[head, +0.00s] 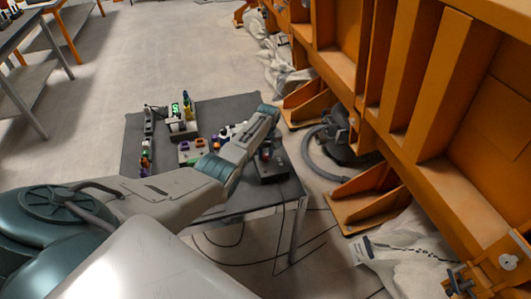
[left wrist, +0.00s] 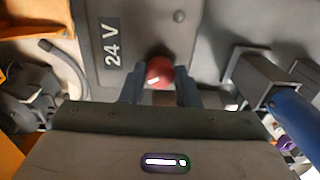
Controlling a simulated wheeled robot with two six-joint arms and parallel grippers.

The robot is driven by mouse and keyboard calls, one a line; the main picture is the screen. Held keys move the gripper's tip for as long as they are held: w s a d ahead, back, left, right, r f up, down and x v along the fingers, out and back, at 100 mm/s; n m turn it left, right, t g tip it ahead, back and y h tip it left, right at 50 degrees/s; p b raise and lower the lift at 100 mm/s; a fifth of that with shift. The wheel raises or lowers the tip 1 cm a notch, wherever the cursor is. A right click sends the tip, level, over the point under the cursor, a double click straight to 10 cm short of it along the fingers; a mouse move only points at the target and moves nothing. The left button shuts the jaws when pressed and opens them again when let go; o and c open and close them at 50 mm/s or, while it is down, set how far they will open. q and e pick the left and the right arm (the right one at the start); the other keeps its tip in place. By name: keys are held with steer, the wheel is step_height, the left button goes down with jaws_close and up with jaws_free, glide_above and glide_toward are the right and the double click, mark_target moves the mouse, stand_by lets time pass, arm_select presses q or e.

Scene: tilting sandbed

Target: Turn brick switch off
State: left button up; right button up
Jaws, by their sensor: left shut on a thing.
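The brick switch is a grey box with a "24 V" label and a rounded red knob. In the left wrist view the box's face (left wrist: 140,22) fills the top middle, with the red knob (left wrist: 160,72) below the label. My left gripper (left wrist: 160,84) has one finger on each side of the knob and is shut on it. In the head view the dark switch box (head: 272,172) sits at the right edge of the table, and my left gripper (head: 266,150) reaches its top. The knob is mostly hidden there. My right gripper is not in view.
The dark table (head: 222,112) carries a small device with a green display (head: 177,110), a panel with coloured parts (head: 192,150) and several small items at its left edge. A large orange steel frame (head: 430,150) stands to the right. Cables hang below the table.

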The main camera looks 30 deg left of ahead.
mark_target(266, 155)
arm_select(q)
steer(key=shift+r+n, duration=0.1)
steer(key=shift+n, duration=0.3)
steer(key=o, duration=1)
steer(key=shift+c, duration=0.2)
steer(key=shift+r, duration=0.1)
steer(key=shift+w+r, duration=0.1)
steer(key=shift+r, duration=0.25)
step_height(266, 155, up, 10)
steer(key=b, duration=0.1)
